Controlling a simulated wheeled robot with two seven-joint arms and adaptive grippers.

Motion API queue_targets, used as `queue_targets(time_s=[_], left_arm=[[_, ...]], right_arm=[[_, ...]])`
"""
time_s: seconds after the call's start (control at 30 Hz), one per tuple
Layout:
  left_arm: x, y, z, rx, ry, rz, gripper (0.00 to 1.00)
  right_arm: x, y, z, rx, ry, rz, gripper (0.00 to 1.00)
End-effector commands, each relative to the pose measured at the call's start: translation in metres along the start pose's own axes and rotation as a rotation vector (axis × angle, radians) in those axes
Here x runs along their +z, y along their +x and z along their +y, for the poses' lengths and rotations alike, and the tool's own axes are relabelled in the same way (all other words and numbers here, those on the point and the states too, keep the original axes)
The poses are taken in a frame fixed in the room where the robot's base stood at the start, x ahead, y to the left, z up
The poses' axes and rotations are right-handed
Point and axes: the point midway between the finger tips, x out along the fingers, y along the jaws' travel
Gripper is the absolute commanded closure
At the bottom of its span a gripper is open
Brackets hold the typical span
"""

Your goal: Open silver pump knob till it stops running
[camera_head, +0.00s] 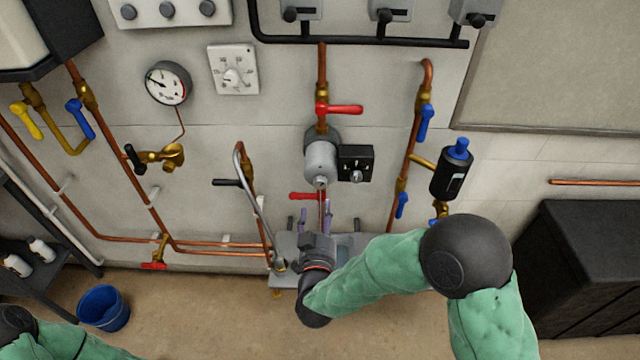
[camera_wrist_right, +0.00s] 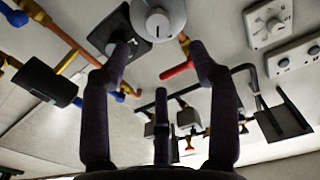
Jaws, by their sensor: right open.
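The silver pump (camera_head: 320,155) sits on a vertical copper pipe on the wall, with a black box (camera_head: 355,164) on its right side. A small round silver knob (camera_head: 321,182) is on the pump's front end. In the right wrist view the pump's round face with its knob (camera_wrist_right: 158,22) shows at the top, just beyond the fingertips. My right gripper (camera_head: 315,214) is open and empty, below and in front of the pump; its two spread fingers (camera_wrist_right: 160,55) do not appear to touch the knob. My left gripper is out of view; only part of its arm shows at the lower left.
Red valve levers (camera_head: 340,109) (camera_head: 304,196) are above and below the pump. A blue-handled valve (camera_head: 424,124) and a black canister (camera_head: 452,172) stand to the right. A gauge (camera_head: 168,83) and a white dial panel (camera_head: 233,71) hang to the left. A blue bucket (camera_head: 104,308) is on the floor.

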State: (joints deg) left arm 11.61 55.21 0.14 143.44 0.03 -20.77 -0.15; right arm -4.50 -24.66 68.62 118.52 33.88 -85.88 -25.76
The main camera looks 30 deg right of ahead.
Motion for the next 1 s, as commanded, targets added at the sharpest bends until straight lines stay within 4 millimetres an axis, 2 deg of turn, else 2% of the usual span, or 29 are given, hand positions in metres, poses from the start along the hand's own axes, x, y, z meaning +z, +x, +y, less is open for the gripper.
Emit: queue_targets(time_s=[0.23,0.5,0.7,1.0], left_arm=[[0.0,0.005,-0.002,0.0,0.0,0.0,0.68],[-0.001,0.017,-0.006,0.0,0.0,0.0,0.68],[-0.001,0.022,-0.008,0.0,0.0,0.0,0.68],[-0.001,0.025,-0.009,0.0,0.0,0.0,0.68]], right_arm=[[0.003,0.019,0.001,0.002,-0.026,-0.002,0.39],[0.003,0.066,0.001,0.003,-0.024,-0.001,0.39],[0.003,0.094,0.001,0.002,-0.023,-0.001,0.39],[0.001,0.109,0.0,-0.001,-0.024,-0.002,0.39]])
